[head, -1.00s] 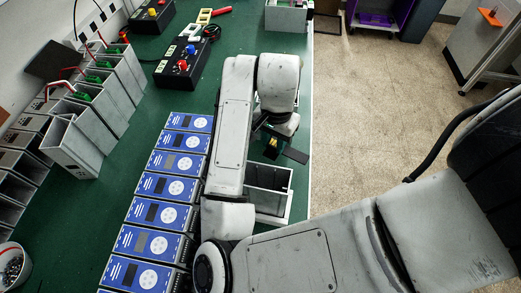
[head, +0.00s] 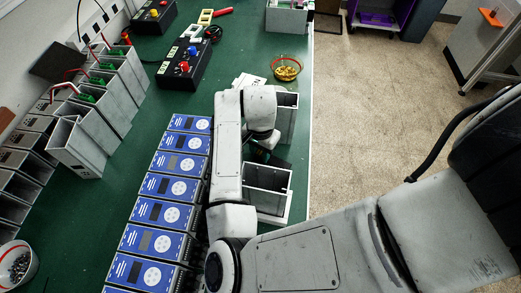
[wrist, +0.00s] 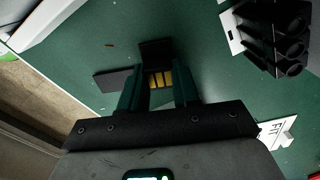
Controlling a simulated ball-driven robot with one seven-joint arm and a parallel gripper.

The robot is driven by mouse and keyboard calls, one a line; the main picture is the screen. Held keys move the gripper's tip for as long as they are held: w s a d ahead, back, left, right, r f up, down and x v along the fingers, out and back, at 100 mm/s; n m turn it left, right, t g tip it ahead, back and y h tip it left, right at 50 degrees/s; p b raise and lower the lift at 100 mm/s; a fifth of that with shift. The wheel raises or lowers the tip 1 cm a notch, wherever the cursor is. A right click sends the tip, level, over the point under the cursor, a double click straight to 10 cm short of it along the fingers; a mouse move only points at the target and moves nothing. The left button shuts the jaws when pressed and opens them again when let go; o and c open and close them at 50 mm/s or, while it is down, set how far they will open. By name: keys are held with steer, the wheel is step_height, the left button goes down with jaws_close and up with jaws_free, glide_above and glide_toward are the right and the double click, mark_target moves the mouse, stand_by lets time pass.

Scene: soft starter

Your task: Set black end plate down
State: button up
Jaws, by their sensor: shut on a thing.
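My gripper (wrist: 158,74) shows in the wrist view with its two dark green fingers shut on a black plate (wrist: 157,50), which I take to be the black end plate. Gold strips (wrist: 161,78) show between the fingers; I cannot tell which part they belong to. A second flat black piece (wrist: 113,80) lies to the left, seemingly on the green table. In the head view my gripper (head: 264,155) is mostly hidden below my arm, and the plate cannot be made out there. Whether the held plate touches the table cannot be told.
Open grey housings (head: 267,190) stand close to my gripper along the table's right edge. A row of blue-faced units (head: 160,213) runs to the left. A bowl of yellow parts (head: 286,68) stands farther back. In the wrist view a black block with round holes (wrist: 275,38) stands upper right.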

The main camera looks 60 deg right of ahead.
mark_target(261, 153)
steer(key=shift+f, duration=0.1)
steer(key=o, duration=1)
steer(key=shift+o, duration=0.2)
step_height(261, 153, up, 12)
steer(key=b, duration=0.1)
